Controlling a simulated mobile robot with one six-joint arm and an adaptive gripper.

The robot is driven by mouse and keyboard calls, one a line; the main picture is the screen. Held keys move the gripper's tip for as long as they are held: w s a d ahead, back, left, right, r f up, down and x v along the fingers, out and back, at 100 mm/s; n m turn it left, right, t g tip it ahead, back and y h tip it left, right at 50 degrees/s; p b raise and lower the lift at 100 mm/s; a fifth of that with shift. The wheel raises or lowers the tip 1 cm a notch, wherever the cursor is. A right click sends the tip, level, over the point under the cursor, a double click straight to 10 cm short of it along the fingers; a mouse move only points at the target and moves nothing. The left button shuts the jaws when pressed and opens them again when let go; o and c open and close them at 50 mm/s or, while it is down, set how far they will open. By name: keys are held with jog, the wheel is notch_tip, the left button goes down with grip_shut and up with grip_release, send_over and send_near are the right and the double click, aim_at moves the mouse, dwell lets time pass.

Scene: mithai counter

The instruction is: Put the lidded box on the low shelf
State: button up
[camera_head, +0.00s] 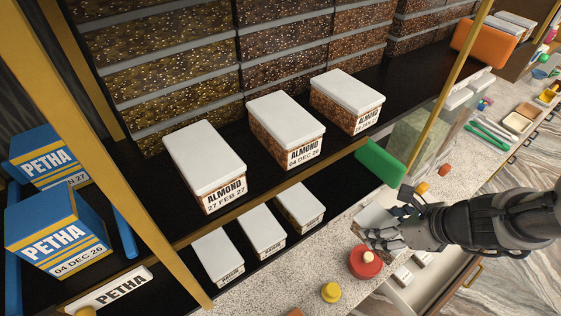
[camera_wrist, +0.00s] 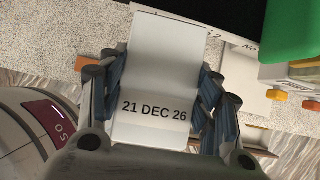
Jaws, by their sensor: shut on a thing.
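My gripper (camera_head: 372,232) is shut on a lidded box (camera_wrist: 165,80) and holds it over the speckled counter. In the wrist view the box's pale face reads "21 DEC 26", with a finger on each side. In the head view my fingers partly hide the box (camera_head: 368,214). The dark low shelf (camera_head: 337,186) lies to the left of my gripper. Three small white-lidded boxes stand in a row on it: a left one (camera_head: 217,255), a middle one (camera_head: 262,230) and a right one (camera_head: 299,205). Their labels are too small to read surely.
Above, the upper shelf holds three larger white-lidded almond boxes (camera_head: 286,127). A green block (camera_head: 380,161) stands at the right end of the low shelf. A red round item (camera_head: 365,264) and a yellow one (camera_head: 331,292) stand on the counter. A yellow post (camera_head: 442,98) rises behind.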

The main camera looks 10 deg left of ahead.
jog(key=shift+w+r+m, duration=0.1)
jog(key=shift+r+m, duration=0.2)
jog(key=shift+r, duration=0.1)
jog(key=w+a+p, duration=0.2)
jog(key=w+a, duration=0.7)
jog(key=shift+w+a, duration=0.25)
jog(key=shift+w, duration=0.05)
jog(key=w+a+p, duration=0.1)
jog(key=w+a, duration=0.2)
jog(key=shift+f+b, duration=0.3)
jog(key=shift+f, duration=0.6)
jog(key=shift+d+r, duration=0.15)
jog(key=shift+f, duration=0.2)
jog(key=o, duration=1.3)
jog(key=shift+c, duration=0.2)
